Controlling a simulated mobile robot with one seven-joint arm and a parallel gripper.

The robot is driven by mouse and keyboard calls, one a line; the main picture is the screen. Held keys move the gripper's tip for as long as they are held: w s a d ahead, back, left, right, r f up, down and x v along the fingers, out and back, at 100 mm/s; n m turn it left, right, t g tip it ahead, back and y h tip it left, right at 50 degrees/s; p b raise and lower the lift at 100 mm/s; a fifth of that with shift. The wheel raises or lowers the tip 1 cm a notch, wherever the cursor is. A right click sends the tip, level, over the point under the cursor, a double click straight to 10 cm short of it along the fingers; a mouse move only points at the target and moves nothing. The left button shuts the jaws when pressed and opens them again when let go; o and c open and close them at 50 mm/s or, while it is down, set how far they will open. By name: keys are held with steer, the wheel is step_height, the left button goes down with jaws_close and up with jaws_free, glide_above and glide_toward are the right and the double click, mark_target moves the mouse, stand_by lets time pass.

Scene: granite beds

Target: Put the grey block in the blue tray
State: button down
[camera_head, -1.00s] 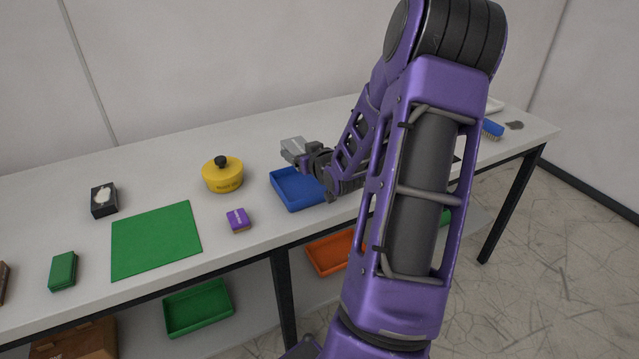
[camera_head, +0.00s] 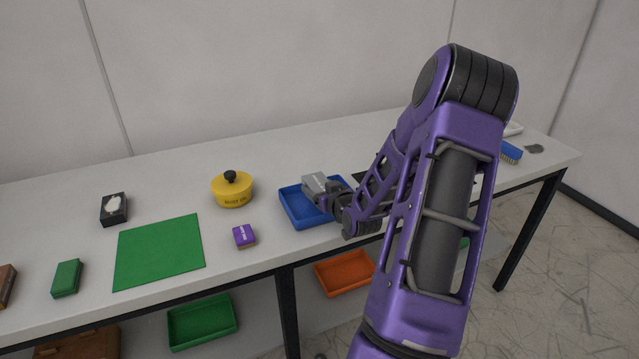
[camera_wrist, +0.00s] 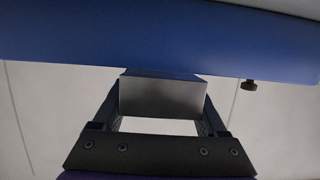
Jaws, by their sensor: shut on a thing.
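The grey block (camera_head: 314,183) is held over the blue tray (camera_head: 289,208) on the worktop in the head view. My gripper (camera_head: 323,187) is shut on the block, reaching in from the right. In the wrist view, the grey block (camera_wrist: 162,97) sits between the two fingers of my gripper (camera_wrist: 160,112). The blue tray (camera_wrist: 160,45) fills a band across the top there, right by the block. The block overlaps the tray's inside in the head view, but I cannot tell whether it touches the tray floor. My arm hides the tray's right part.
Left of the tray are a yellow pot (camera_head: 232,190), a purple box (camera_head: 244,237), and a green mat (camera_head: 160,252). A blue brush (camera_head: 511,152) lies at the right end. Below are an orange tray (camera_head: 344,273) and a green tray (camera_head: 202,322).

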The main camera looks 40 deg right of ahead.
steer(key=shift+w+f, duration=0.1)
steer(key=shift+f, duration=1.4)
steer(key=shift+f+b, duration=0.15)
steer(key=shift+b, duration=0.15)
jaws_free()
steer(key=shift+f, duration=0.2)
steer(key=shift+r, duration=0.15)
steer(key=shift+s+r, duration=0.1)
steer(key=shift+s, duration=0.35)
steer(key=v, duration=1.1)
steer(key=shift+s+a+p, duration=0.15)
steer(key=shift+a+p, duration=0.05)
steer(key=shift+p, duration=0.2)
